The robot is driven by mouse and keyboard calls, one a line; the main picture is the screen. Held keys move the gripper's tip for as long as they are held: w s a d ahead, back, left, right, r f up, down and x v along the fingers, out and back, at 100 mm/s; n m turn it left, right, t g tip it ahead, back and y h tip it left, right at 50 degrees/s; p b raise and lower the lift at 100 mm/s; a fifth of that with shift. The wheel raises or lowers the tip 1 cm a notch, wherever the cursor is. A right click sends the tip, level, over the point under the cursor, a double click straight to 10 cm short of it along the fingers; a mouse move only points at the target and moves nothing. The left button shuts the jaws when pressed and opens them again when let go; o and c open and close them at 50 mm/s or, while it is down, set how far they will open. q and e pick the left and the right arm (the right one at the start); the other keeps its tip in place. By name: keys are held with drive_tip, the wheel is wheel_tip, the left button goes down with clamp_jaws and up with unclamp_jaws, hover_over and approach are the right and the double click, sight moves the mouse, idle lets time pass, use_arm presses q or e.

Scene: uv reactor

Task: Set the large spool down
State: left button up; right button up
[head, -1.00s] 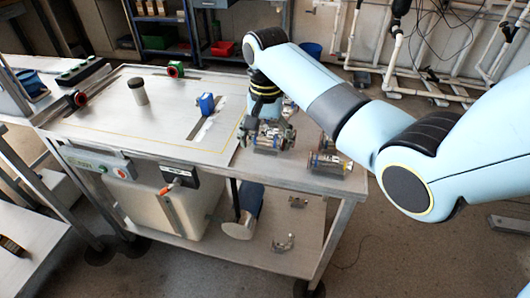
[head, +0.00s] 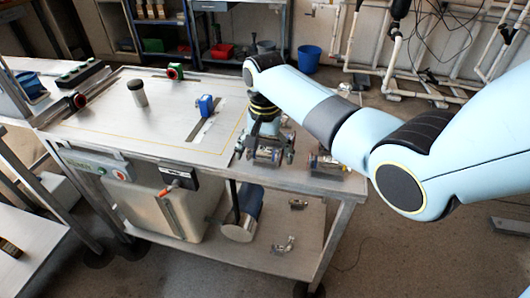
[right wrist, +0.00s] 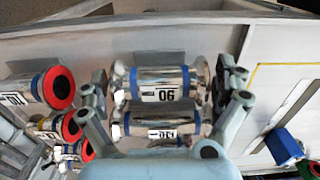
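The large spool is a shiny steel cylinder with blue bands and a white label, and it lies crosswise between my right gripper's fingers in the right wrist view (right wrist: 150,80). A second banded, labelled steel section shows just below it there; I cannot tell if it is separate. In the head view the spool (head: 264,155) is low at the table's near right part, under my right gripper (head: 268,146). The fingers sit at its two ends and look closed on them. I cannot tell whether it touches the tabletop. My left gripper is not in view.
Several red-ended spools (right wrist: 50,88) lie at the left in the wrist view. A blue block (head: 205,105) and a dark-topped grey cylinder (head: 137,92) stand on the table (head: 165,125), which has bare room between them.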

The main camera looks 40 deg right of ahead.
sight(265, 150)
wheel_tip(265, 150, up, 12)
drive_tip(key=shift+r+p, duration=0.15)
drive_tip(key=shift+p, duration=0.2)
idle(0.6)
